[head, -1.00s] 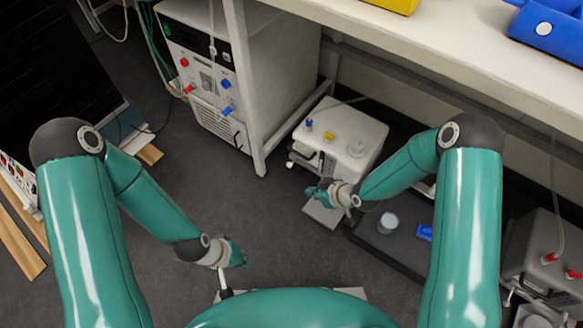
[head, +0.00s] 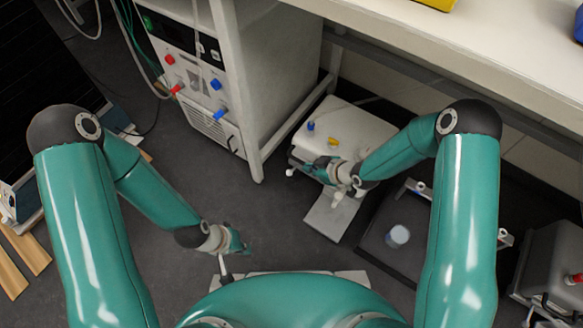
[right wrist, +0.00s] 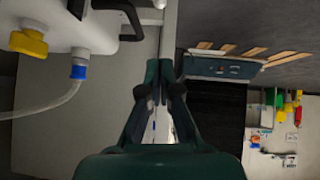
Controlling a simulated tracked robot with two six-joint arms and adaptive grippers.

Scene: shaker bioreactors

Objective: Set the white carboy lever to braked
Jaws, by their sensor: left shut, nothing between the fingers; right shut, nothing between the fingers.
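The white carboy (head: 358,122) stands low under the bench, with a blue and a yellow fitting on top. In the right wrist view its white body (right wrist: 95,32) fills the upper left, with a black handle (right wrist: 128,18) at its edge. A small white knob (head: 290,172) shows at its front left; I cannot tell whether this is the lever or how it is set. My right gripper (head: 325,166) is shut and empty at the carboy's front and hides part of it. My left gripper (head: 240,243) is shut and empty, low over the floor, well away from the carboy.
A white instrument cabinet (head: 205,90) and bench leg (head: 240,100) stand left of the carboy. The bench top (head: 440,65) overhangs it. A dark tray (head: 385,262) with a pale container (head: 398,236) lies to the right. Open floor (head: 250,200) lies between my arms.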

